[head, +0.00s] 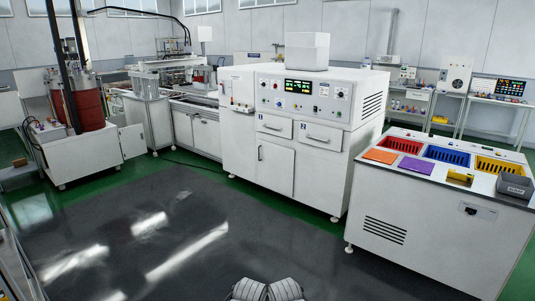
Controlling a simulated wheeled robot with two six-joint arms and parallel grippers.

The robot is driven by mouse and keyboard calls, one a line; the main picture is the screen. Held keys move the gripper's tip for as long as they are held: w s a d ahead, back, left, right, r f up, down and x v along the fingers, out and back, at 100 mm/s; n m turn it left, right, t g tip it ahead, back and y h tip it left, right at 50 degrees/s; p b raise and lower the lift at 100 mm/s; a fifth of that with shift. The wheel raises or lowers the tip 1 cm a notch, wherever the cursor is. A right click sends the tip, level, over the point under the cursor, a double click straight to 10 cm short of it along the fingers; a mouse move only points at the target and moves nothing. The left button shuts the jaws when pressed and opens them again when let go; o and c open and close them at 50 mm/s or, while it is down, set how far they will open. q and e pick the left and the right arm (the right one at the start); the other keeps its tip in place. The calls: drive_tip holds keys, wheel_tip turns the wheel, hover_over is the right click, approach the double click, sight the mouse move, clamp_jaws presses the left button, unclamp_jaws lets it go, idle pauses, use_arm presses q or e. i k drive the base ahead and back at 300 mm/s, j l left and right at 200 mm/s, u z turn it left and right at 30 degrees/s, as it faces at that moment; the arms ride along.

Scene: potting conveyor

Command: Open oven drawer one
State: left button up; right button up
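The white oven cabinet (255,170) stands in the middle of the head view, with a control panel and a lit display on its upper front. Below the panel are two drawer fronts side by side, a left drawer (273,128) and a right drawer (332,141). Each has a horizontal bar handle, and both look shut. A small blue number label sits by each drawer, too small to read surely. Neither of my grippers can be made out, and no hand is near the drawers. Two pale ribbed parts at the bottom edge look like mine.
Below the left drawer is a cabinet door (276,168) with a vertical handle. A white bin station (385,240) with red, blue and yellow bins stands at the right, close to the oven. A cart with red drums (91,110) is at the left. The dark floor (190,235) before the oven is clear.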

sight(276, 125)
drive_tip(key=i, duration=3.1)
drive_tip(key=i+j+z, duration=0.15)
drive_tip(key=i, duration=0.6)
drive_tip(key=i+j, duration=0.1)
drive_tip(key=i, duration=0.65)
drive_tip(key=i+j+z, duration=0.1)
drive_tip(key=i+z, duration=0.15)
drive_tip(key=i, duration=0.2)
drive_tip(key=i+j+z, duration=0.25)
drive_tip(key=i, duration=0.2)
